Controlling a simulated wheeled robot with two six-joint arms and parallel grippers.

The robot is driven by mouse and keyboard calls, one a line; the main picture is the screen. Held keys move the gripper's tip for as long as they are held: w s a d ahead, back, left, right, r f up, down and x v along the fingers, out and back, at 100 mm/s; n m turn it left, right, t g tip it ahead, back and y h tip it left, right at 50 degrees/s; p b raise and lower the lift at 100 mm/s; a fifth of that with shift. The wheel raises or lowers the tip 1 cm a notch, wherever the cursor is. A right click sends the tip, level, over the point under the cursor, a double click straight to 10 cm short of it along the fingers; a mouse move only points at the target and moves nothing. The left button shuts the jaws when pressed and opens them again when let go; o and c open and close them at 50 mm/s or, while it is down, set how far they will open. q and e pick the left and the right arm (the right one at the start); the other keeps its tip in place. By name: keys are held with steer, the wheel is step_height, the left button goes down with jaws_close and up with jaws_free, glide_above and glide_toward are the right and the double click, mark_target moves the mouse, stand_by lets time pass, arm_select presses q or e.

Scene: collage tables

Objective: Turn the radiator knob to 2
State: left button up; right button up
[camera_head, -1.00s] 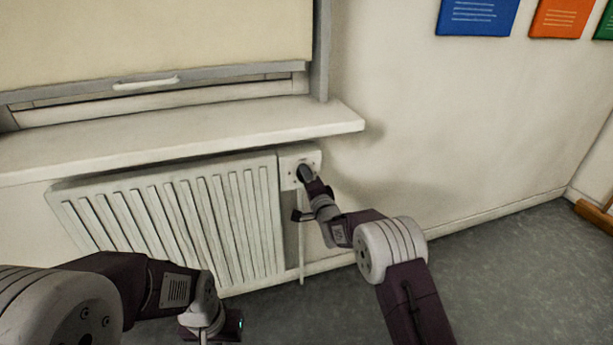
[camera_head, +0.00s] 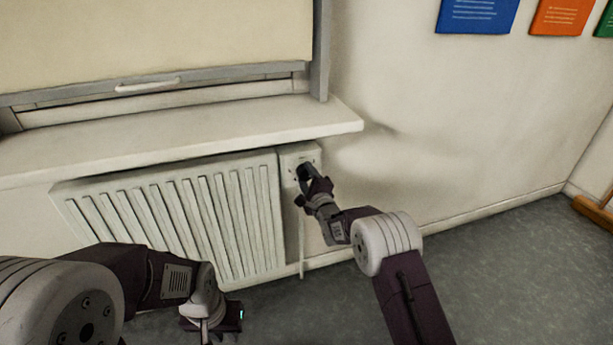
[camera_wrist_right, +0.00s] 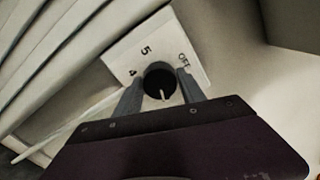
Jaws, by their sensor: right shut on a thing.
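The radiator knob (camera_wrist_right: 157,79) is round and dark with a white pointer line, on a white plate (camera_wrist_right: 190,48) marked 5, 4 and OFF. In the right wrist view the pointer line points down the picture, toward my gripper body; the lower marks are hidden. My right gripper (camera_wrist_right: 160,88) is shut on the knob, one finger on each side. In the head view the knob (camera_head: 303,167) sits at the radiator's upper right, partly covered by my right gripper (camera_head: 306,177). My left gripper (camera_head: 213,322) hangs low in front of the radiator; its fingers are not clear.
The white radiator (camera_head: 180,215) is left of the knob. A window sill (camera_head: 190,131) juts out just above. A thin pipe (camera_head: 301,245) runs down below the plate.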

mark_target(306, 178)
steer(key=shift+f, duration=0.1)
stand_by(0.3)
steer(key=o, duration=1.4)
steer(key=shift+c, duration=0.2)
steer(key=shift+s+d, duration=0.1)
steer(key=shift+s, duration=0.1)
steer(key=shift+v, duration=1.1)
steer(key=b, duration=0.1)
steer(key=s+b, duration=0.1)
steer(key=b, duration=0.1)
steer(key=s+f+b, duration=0.1)
steer(key=b, duration=0.1)
steer(key=shift+s+d, duration=0.25)
steer(key=shift+d, duration=0.15)
steer(key=s+b, duration=0.1)
steer(key=s, duration=0.1)
steer(key=s+d+r+b, duration=0.1)
steer(key=shift+s+d+b, duration=0.1)
steer(key=shift+s+b, duration=0.25)
